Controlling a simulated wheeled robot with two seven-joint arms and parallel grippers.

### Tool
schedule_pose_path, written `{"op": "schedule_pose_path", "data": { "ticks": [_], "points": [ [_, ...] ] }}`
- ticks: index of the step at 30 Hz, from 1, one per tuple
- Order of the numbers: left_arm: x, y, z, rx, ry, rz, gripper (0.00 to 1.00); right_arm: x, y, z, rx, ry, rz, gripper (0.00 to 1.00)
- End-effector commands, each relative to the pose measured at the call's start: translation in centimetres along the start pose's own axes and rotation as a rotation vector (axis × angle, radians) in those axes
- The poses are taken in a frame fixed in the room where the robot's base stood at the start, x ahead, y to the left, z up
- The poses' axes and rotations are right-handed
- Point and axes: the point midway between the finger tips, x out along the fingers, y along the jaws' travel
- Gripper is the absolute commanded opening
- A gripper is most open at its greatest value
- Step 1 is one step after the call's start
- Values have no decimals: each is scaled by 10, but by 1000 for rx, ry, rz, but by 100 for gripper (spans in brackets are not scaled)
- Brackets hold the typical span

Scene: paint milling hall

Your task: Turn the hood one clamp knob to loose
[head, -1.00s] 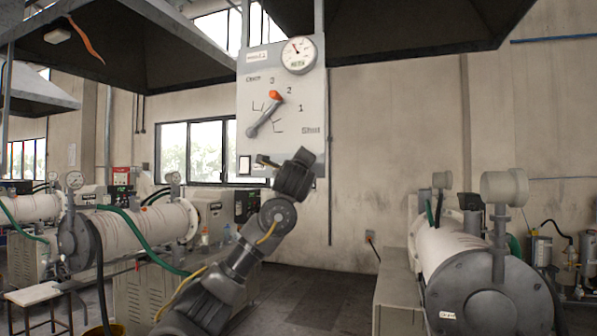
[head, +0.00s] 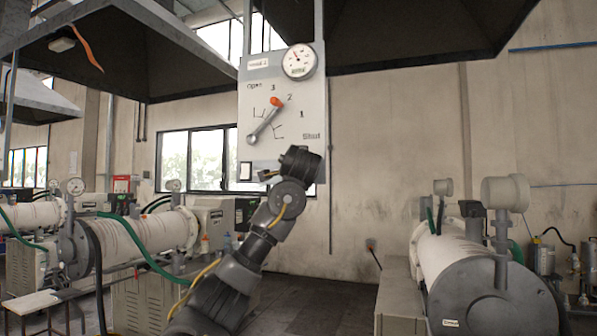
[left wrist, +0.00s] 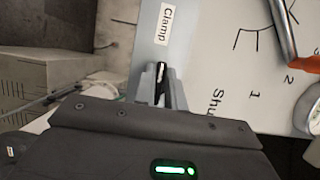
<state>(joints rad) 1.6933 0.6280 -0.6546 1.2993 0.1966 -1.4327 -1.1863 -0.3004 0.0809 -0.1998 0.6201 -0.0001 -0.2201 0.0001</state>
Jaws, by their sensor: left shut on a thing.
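The pale hood panel (head: 290,152) hangs ahead of me in the head view. Its grey lever (head: 263,121) has an orange end (head: 276,101) that points up and right, near the 2 mark. My left gripper (head: 265,176) is at the panel's lower edge. In the left wrist view my left gripper (left wrist: 161,72) is shut on the small dark clamp knob (left wrist: 160,85), beside the "Clamp" label (left wrist: 166,24). The fingers partly cover the knob, and its setting cannot be read. My right gripper is not in view.
A round gauge (head: 299,61) sits at the panel's top right. Dark hoods (head: 420,30) hang overhead. Pale cylindrical mills stand at left (head: 150,237) and right (head: 455,262). The floor (head: 310,305) between them looks clear.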

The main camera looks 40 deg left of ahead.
Motion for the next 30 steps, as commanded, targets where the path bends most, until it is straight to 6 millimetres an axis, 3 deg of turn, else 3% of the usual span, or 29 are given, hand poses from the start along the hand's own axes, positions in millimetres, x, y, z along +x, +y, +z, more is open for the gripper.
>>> {"op": "schedule_pose_path", "data": {
  "ticks": [15, 16, 20, 30],
  "points": [
    [0, 0, 0, -16, 0, 7, 0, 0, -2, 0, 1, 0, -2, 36],
    [0, 0, 0, -16, 0, 7, 16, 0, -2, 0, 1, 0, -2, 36],
    [0, 0, 0, -15, 0, 7, 33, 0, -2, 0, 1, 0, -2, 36],
    [-3, 1, 0, -14, 0, 5, 34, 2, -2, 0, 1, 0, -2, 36]
  ]
}}
